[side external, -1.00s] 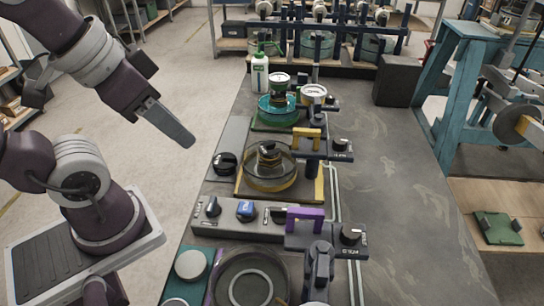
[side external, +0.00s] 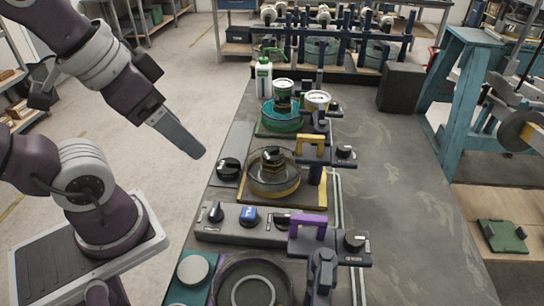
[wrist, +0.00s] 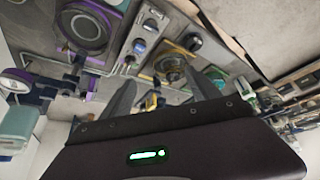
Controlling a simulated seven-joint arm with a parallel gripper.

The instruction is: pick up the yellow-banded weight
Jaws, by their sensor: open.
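A dark, stacked weight (side external: 272,159) with what looks like a yellowish band sits in a round, clear-walled dish (side external: 286,187) on a yellow-edged base at the middle of the bench. In the wrist view the weight (wrist: 172,76) shows beyond and between my fingers. My gripper (side external: 188,142) hangs left of the dish and higher, off the bench edge, pointing down and right. It is open and empty, apart from the weight. In the wrist view its two grey fingers (wrist: 163,92) stand spread.
A yellow handle (side external: 311,147) on a dark post stands right of the dish. A purple handle (side external: 308,225) is nearer, and a green dish (side external: 282,120) with another weight is farther. A white bottle (side external: 264,80) stands behind. The bench's right side (side external: 390,190) is clear.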

